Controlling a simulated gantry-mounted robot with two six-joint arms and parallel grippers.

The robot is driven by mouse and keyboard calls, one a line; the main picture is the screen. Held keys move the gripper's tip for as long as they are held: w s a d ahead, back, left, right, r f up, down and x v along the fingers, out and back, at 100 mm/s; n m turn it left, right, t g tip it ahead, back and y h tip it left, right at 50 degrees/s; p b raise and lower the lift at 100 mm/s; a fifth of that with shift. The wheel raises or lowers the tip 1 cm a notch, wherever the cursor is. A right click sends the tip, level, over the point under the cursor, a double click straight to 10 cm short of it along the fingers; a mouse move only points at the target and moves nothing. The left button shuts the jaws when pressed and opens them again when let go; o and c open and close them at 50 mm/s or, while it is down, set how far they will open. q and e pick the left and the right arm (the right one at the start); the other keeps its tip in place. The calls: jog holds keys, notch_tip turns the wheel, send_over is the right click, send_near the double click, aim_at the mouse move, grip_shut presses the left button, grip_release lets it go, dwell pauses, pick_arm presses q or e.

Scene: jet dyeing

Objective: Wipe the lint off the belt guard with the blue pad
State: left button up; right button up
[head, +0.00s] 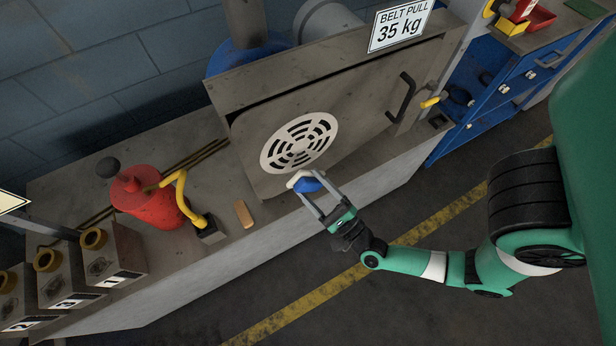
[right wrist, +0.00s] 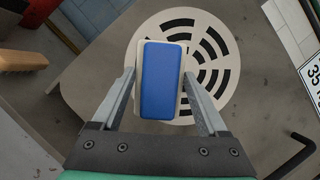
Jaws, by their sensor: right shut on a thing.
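The belt guard (head: 262,112) is a grey metal cover with a pale round slotted vent (head: 300,142). It stands on the long bench in the head view. My right gripper (head: 312,188) is shut on the blue pad (head: 307,185), just in front of the guard's lower part. In the right wrist view the pad (right wrist: 164,80) sits between the two fingers, with a pale layer behind its blue side, and covers part of the vent (right wrist: 215,50). I cannot tell whether it touches the guard. I cannot make out lint. My left gripper is not in view.
A dark handle (head: 403,97) sticks out on the guard's right. A "BELT PULL 35 kg" sign (head: 400,26) is above. The floor in front is clear.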

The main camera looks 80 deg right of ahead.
jog(key=shift+s+a+p, duration=0.45)
jog(key=shift+s+a, duration=0.15)
jog(key=shift+a, duration=0.3)
jog(key=shift+s+a, duration=0.2)
jog(key=shift+s, duration=0.2)
